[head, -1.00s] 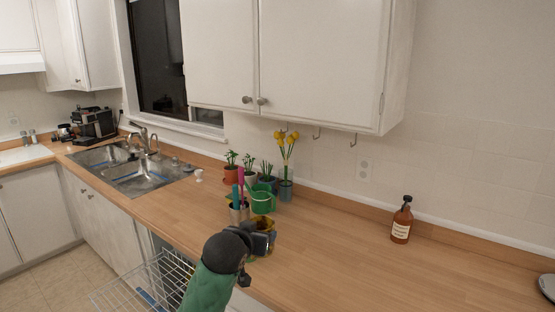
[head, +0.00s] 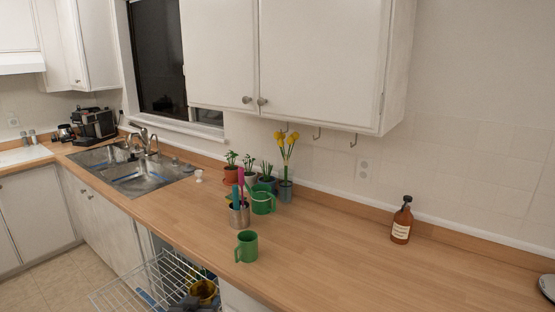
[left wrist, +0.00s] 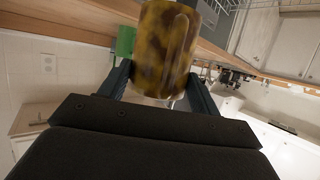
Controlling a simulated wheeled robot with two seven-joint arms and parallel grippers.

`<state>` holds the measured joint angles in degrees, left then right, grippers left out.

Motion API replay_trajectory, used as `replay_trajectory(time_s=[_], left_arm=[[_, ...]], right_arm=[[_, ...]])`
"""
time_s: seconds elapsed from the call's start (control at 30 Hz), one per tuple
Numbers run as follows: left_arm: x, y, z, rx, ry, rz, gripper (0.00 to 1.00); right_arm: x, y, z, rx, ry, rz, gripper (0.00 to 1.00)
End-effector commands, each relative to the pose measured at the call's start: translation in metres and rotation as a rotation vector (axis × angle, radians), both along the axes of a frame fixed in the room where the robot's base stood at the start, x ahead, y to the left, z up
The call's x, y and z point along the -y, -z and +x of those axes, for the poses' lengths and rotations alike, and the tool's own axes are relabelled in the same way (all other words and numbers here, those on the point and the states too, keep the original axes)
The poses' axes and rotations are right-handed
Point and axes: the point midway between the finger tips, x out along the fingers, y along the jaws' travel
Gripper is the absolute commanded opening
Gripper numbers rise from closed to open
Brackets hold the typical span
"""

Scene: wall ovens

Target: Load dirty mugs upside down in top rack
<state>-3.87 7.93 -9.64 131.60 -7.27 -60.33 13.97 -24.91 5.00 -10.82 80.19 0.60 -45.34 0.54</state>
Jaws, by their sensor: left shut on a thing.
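My left gripper (head: 192,303) is at the bottom edge of the head view, largely cut off. It is shut on a yellow-brown, stained mug (head: 205,290), which is over or in the wire top rack (head: 150,284); I cannot tell whether it touches the wires. In the left wrist view the mug (left wrist: 165,48) sits between the two fingers (left wrist: 160,85). Whether it is upside down is unclear. A green mug (head: 246,246) stands upright on the counter near its front edge; what seems to be it also shows in the left wrist view (left wrist: 125,40). My right gripper is not in view.
The rack is pulled out below the wooden counter (head: 330,250). A metal utensil pot (head: 239,216), a green watering can (head: 263,202) and potted plants (head: 249,178) stand behind the green mug. A soap bottle (head: 402,221) is at right. The counter's middle is clear.

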Motion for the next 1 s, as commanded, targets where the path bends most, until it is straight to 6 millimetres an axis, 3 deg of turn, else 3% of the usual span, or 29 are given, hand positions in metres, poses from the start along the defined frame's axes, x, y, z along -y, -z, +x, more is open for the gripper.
replay_trajectory(time_s=[0.1, 0.37, 0.57, 1.0], left_arm=[[-0.004, 0.026, -0.016, -0.004, -0.007, -0.001, 0.32], [-0.004, 0.056, -0.037, -0.001, -0.007, -0.001, 0.32], [-0.003, 0.056, -0.040, 0.001, -0.006, 0.101, 0.32], [-0.003, 0.060, -0.040, 0.002, -0.005, 0.640, 0.32]], right_arm=[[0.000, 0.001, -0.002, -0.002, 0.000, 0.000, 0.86], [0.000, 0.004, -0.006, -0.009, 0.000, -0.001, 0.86], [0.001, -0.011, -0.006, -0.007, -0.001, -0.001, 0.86], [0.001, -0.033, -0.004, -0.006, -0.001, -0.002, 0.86]])
